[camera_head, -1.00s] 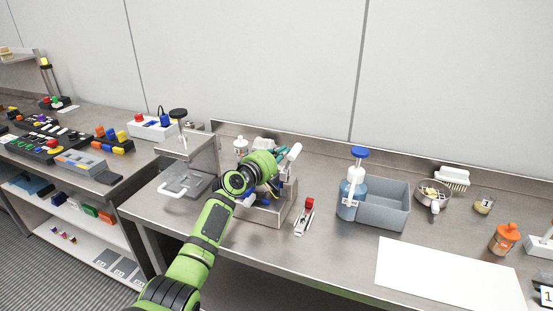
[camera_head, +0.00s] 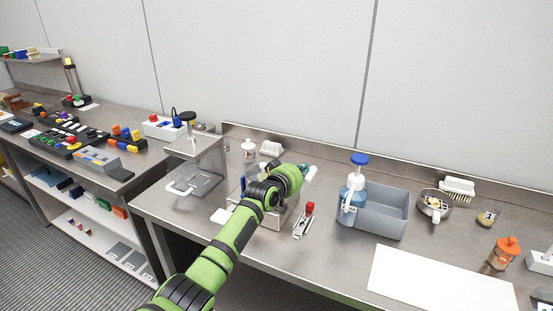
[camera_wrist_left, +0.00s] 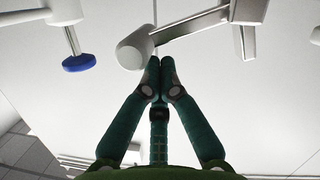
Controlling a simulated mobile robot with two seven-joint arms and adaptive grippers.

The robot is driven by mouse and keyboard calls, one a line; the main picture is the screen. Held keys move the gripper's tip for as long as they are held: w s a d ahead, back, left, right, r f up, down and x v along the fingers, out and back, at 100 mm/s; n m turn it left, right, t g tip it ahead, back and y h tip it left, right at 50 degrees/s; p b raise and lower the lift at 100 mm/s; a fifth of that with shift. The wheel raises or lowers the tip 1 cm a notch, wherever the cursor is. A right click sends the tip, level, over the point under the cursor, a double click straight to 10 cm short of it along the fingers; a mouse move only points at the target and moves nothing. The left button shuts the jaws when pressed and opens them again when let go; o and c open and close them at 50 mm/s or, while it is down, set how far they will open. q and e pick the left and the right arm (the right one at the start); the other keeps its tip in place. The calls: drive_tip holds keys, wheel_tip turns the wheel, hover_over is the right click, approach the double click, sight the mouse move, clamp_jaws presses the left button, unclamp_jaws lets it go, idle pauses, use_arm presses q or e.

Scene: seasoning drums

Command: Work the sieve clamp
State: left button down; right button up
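A metal fixture (camera_head: 275,218) stands on the bench, mostly hidden behind my left arm; I take it to be the sieve clamp. A white handle end (camera_head: 311,173) shows just beyond my left gripper (camera_head: 304,168). In the left wrist view, a white cylindrical grip (camera_wrist_left: 134,49) sits on a flat metal lever. My left gripper's teal fingers (camera_wrist_left: 160,64) are together at the tips, beside the grip's right end, with nothing visible between them. Whether they touch the grip is unclear. My right gripper is out of view.
A small clamp with a red tip (camera_head: 304,222) lies right of the fixture. Further right are a blue-capped pump bottle (camera_head: 354,190) and a grey bin (camera_head: 385,216). A clear-sided box (camera_head: 207,158) stands left. The white sheet (camera_head: 440,281) is bare.

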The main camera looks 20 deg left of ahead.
use_arm(q)
drive_tip(key=shift+d+f, duration=0.3)
drive_tip(key=shift+f, duration=0.2)
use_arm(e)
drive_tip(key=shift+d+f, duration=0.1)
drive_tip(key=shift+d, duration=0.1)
use_arm(q)
drive_tip(key=shift+d+f, duration=0.1)
drive_tip(key=shift+r, duration=0.35)
drive_tip(key=s+a+r+p, duration=0.1)
drive_tip(key=s+a+r, duration=0.2)
drive_tip(key=s, duration=0.6)
wheel_tip(320, 180, up, 2)
drive_tip(key=shift+s+r, duration=0.2)
drive_tip(key=shift+s, duration=0.15)
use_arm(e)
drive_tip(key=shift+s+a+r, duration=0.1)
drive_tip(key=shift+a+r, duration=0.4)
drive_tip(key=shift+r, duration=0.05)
